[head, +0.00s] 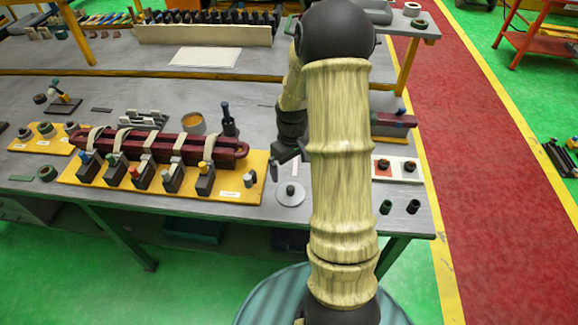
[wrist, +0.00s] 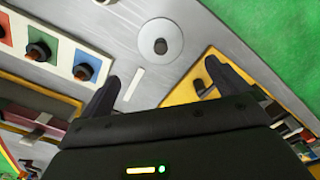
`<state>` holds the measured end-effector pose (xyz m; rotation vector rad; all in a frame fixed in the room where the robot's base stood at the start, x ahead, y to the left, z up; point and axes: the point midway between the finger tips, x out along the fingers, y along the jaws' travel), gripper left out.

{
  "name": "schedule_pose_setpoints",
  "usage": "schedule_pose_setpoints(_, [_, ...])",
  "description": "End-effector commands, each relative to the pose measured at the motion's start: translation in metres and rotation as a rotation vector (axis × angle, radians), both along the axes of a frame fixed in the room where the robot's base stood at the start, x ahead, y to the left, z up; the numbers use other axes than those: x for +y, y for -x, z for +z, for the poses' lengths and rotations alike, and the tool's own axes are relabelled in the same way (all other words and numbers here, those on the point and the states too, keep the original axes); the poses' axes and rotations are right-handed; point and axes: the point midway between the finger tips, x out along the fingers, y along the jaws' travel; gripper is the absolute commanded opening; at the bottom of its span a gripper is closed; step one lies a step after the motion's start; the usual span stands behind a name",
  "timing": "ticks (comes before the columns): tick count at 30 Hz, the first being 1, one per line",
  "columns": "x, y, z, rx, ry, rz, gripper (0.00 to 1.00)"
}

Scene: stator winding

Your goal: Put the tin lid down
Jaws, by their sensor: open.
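The tin lid (head: 291,194) is a round grey disc with a dark knob at its centre. It lies flat on the grey bench, just right of the yellow fixture board. In the wrist view the lid (wrist: 160,38) shows near the top middle, beyond my fingertips and apart from them. My gripper (head: 290,158) is above and behind the lid in the head view, partly hidden by my arm. In the wrist view my gripper (wrist: 158,80) has its two dark fingers spread wide with nothing between them.
The yellow board (head: 215,188) holds a dark red bar with several clamps. An open tin (head: 192,124) stands behind it. A white plate (head: 397,168) with coloured squares and knobs is to the right. Small dark cylinders (head: 413,206) stand near the front right corner.

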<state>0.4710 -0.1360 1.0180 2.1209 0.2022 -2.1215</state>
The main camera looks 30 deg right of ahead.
Motion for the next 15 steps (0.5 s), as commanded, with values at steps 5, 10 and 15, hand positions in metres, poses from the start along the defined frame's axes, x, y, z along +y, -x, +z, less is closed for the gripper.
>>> schedule_pose_setpoints(5, [0.020, 0.008, 0.019, -0.026, 0.012, -0.011, 1.00])
schedule_pose_setpoints(10, [0.062, 0.035, 0.055, -0.086, 0.025, -0.053, 1.00])
schedule_pose_setpoints(15, [0.103, 0.076, 0.086, -0.161, 0.016, -0.114, 1.00])
